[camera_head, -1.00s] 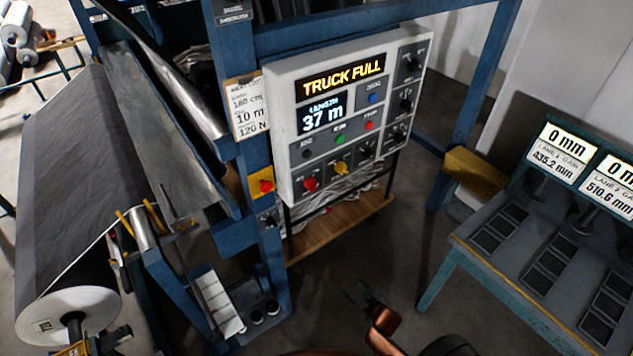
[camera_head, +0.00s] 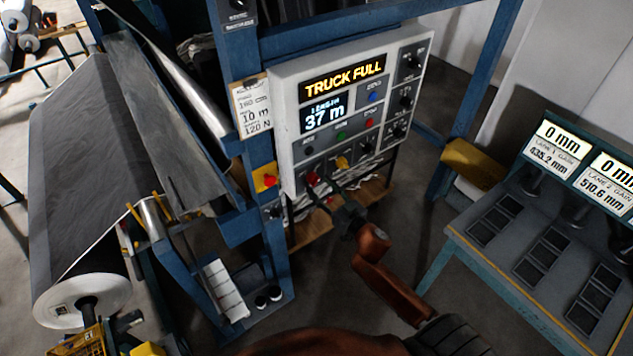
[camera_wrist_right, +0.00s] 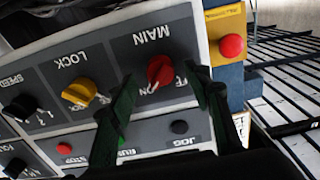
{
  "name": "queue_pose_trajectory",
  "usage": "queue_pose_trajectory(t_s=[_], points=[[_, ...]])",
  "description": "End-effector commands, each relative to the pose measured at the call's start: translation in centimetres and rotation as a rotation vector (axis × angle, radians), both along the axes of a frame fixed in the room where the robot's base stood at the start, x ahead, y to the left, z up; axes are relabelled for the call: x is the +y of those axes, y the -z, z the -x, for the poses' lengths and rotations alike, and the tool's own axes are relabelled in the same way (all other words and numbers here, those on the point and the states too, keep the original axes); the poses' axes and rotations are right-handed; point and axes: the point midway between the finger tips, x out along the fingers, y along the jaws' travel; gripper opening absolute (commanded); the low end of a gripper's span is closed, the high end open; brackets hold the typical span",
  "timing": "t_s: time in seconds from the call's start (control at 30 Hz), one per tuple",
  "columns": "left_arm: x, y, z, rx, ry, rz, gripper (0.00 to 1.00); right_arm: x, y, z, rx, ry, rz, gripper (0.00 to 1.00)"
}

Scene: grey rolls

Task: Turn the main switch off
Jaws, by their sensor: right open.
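The main switch is a red rotary knob (camera_wrist_right: 161,70) under the word MAIN in the right wrist view, with OFF and ON lettering beside it, partly covered by a finger. In the head view the red knob (camera_head: 312,178) sits at the lower left of the white control panel (camera_head: 285,150). My right gripper (camera_head: 322,190) is at the panel's lower edge, close to this knob. In the right wrist view my right gripper (camera_wrist_right: 162,92) is open, with one dark finger on each side of the knob. I cannot tell whether they touch it. My left gripper is not in view.
A yellow LOCK knob (camera_wrist_right: 80,93) is beside the main switch. A red button on a yellow plate (camera_wrist_right: 232,46) is on its other side. Blue frame posts (camera_head: 272,235) flank the panel. A fabric roll (camera_head: 85,200) is at left; a measuring bench (camera_head: 480,260) is at right.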

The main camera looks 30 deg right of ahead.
Motion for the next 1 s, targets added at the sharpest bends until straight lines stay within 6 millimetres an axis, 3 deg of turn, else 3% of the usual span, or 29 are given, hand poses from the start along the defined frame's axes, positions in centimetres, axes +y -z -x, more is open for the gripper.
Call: queue_pose_trajectory(t_s=[0.2, 0.53, 1.0], points=[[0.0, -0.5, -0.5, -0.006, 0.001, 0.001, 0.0, 0.1, 0.0, -2.2, 0.001, 0.001, 0.0, 0.45], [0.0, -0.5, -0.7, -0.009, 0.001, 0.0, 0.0, 0.2, 0.1, -2.6, 0.001, 0.0, 0.0, 0.45], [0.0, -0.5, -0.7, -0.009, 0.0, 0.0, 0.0, 0.2, 0.1, -2.6, 0.001, 0.001, 0.0, 0.13]])
